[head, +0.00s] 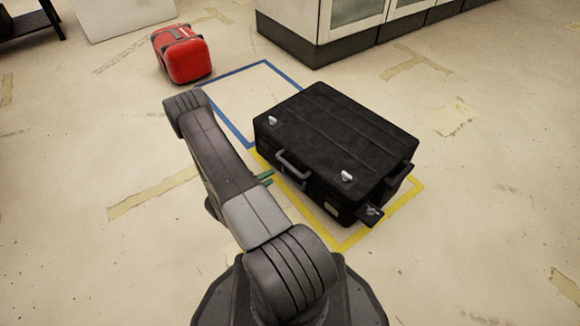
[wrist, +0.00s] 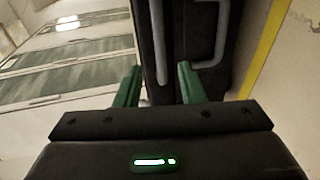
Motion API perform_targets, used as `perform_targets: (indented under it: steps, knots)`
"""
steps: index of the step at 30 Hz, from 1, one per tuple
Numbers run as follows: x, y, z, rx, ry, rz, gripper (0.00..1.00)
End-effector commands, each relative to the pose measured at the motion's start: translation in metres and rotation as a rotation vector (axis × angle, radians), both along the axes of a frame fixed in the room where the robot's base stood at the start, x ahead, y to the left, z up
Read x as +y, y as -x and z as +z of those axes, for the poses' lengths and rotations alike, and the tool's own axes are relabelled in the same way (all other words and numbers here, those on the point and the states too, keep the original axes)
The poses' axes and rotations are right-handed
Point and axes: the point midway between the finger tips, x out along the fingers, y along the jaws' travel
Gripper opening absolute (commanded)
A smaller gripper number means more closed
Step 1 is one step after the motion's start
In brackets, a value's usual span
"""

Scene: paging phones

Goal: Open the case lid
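The black case (head: 330,130) lies flat on the floor with its lid shut. Two silver latches (head: 272,121) and (head: 347,176) are on its front edge, and a grey handle (head: 292,165) is on its front side. My gripper (head: 264,179) is at the front of the case, left of the handle, mostly hidden behind my arm. In the wrist view my gripper (wrist: 160,78) has its green fingers apart, with nothing held between them. The dark side of the case (wrist: 178,30) fills the view beyond the fingers, with the grey handle (wrist: 221,40) to the right.
Yellow tape (head: 346,243) outlines the floor around the case. A blue tape rectangle (head: 232,127) behind it is empty. A red case (head: 183,55) stands at the back left. A white cabinet with a dark base (head: 325,50) stands behind. The floor at right is clear.

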Motion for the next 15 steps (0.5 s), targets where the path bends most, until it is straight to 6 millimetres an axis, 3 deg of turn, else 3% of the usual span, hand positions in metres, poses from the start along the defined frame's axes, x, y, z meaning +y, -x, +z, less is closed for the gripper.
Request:
perform_targets:
  steps: [15]
  knots:
    - [-0.063,-0.057,-0.018,-0.001,0.000,-0.005,0.36]
